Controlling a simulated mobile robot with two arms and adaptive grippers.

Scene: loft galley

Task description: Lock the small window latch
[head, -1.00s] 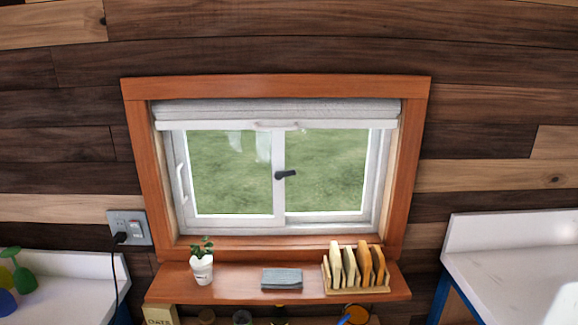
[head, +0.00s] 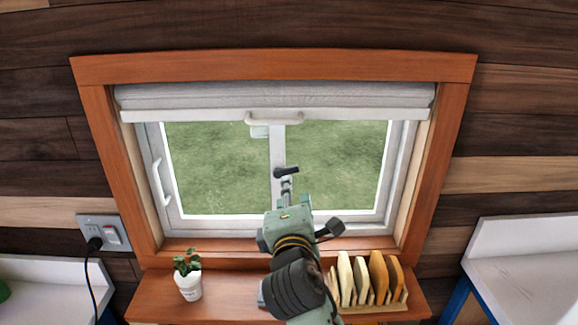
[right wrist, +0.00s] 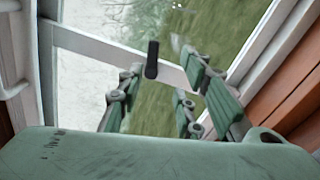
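The small black window latch (head: 287,171) sits on the white centre post of the sliding window, its lever pointing right in the head view. In the right wrist view the latch (right wrist: 152,60) is upright in the picture, ahead of the fingers. My right gripper (head: 287,185) is just below the latch in the head view, in front of the window. In the right wrist view my right gripper (right wrist: 165,88) is open, its fingers apart with nothing between them. I cannot tell whether a finger touches the latch. My left gripper is out of view.
A wooden shelf (head: 230,305) under the window holds a potted plant (head: 189,281) and a rack of boards (head: 368,280). A rolled blind (head: 280,97) with a handle hangs above. The window's side handle (head: 161,182) is at left. Counters flank the shelf.

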